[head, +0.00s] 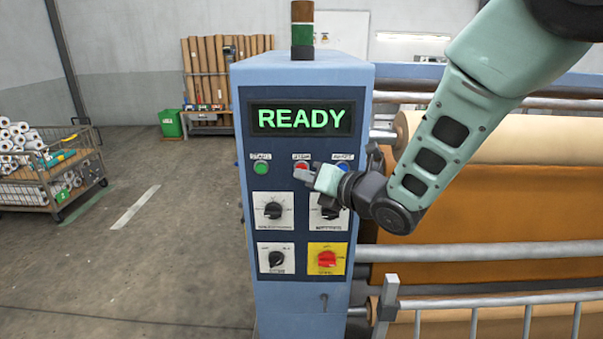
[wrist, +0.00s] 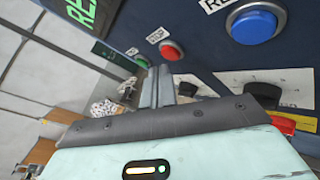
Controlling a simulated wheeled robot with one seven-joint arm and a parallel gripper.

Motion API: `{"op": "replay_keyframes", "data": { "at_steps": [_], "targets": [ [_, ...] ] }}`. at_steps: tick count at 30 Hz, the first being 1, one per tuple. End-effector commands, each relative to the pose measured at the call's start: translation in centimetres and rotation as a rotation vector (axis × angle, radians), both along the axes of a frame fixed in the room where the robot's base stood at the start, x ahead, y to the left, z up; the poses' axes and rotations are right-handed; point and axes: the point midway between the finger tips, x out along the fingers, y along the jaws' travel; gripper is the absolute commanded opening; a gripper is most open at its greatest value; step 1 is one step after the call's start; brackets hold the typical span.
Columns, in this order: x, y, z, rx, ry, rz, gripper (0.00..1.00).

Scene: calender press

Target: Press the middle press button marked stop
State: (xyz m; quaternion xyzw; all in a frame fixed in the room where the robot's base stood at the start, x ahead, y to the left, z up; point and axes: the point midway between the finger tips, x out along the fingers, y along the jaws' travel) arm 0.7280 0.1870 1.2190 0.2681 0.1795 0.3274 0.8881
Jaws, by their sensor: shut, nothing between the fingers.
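The red stop button (head: 302,167) is the middle one in a row of three on the blue control cabinet (head: 310,78). It also shows in the wrist view (wrist: 171,50), under a small white label. My gripper (head: 300,174) is shut and empty, with its fingertips just in front of and slightly below the red button. In the wrist view its fingers (wrist: 163,72) point toward the red button. I cannot tell whether they touch it. The green button (head: 261,168) is to the left and the blue button (head: 343,164) to the right, partly near my wrist.
The display (head: 302,118) above reads READY in green. Below are black rotary knobs (head: 274,211) and a red switch on a yellow plate (head: 327,258). Rollers with brown material (head: 480,200) stand to the right. The floor (head: 150,250) on the left is open.

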Motion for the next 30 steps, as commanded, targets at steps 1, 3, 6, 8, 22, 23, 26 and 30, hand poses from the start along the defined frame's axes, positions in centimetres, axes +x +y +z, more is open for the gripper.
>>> {"op": "replay_keyframes", "data": {
  "at_steps": [1, 3, 6, 8, 22, 23, 26, 30],
  "targets": [
    [-0.2, 0.0, -0.1, 0.0, 0.0, 0.001, 0.0],
    [-0.2, 0.0, 0.0, 0.0, 0.0, 0.0, 0.0],
    [-0.2, 0.0, 0.0, 0.0, 0.001, 0.001, 0.0],
    [-0.2, 0.0, 0.0, 0.0, 0.001, 0.001, 0.0],
    [-3.6, 0.2, -0.2, 0.001, 0.0, 0.004, 0.0],
    [-3.9, 0.2, -0.1, 0.002, 0.0, 0.003, 0.0],
    [-4.7, 0.2, -0.2, 0.001, 0.001, 0.001, 0.0],
    [-5.2, 0.2, -0.1, 0.0, 0.001, 0.002, 0.0]
  ]
}}
